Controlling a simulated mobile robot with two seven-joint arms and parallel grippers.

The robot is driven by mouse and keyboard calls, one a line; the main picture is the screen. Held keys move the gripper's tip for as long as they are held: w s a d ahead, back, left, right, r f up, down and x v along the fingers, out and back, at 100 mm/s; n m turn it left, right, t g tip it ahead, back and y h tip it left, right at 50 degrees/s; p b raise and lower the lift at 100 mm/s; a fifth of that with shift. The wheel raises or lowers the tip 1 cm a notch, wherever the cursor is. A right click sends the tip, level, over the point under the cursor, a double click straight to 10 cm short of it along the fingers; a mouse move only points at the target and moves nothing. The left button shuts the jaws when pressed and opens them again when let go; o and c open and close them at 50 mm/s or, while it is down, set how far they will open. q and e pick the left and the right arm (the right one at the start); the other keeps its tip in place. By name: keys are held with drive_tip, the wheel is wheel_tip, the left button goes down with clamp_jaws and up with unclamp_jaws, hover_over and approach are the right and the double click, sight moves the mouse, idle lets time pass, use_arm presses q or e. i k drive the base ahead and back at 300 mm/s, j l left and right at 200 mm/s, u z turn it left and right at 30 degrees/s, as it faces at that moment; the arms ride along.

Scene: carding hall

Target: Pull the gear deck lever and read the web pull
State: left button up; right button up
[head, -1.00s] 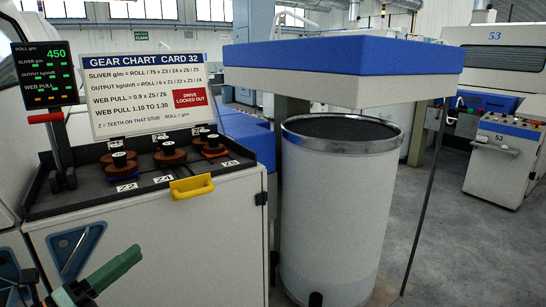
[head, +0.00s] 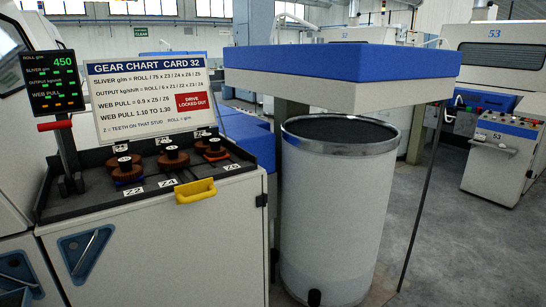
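The gear deck (head: 100,196) is a dark tray with a raised rim on top of the white cabinet at left. Several brown gears with black knobs sit on it, with tags such as Z2, Z4 and Z6. The lever (head: 67,155) stands upright at the deck's left end, with a red handle (head: 54,126). The readout panel (head: 52,82) behind it shows ROLL 450 in green; its SLIVER, OUTPUT and WEB PULL rows show small lit marks, too small to read. The chart card (head: 150,97) gives web pull 1.10 to 1.30. Neither gripper is in view.
A yellow handle (head: 196,190) juts from the deck's front edge. A tall white can (head: 335,215) stands right of the cabinet under a blue-topped canopy (head: 350,62) with a thin dark leg. Grey floor (head: 465,245) is open at right. Machine 53 stands behind.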

sight(56, 125)
drive_tip(key=u, duration=0.4)
drive_tip(key=k+j+u, duration=0.1)
drive_tip(key=u, duration=0.25)
drive_tip(key=k+u, duration=0.1)
drive_tip(key=u, duration=0.3)
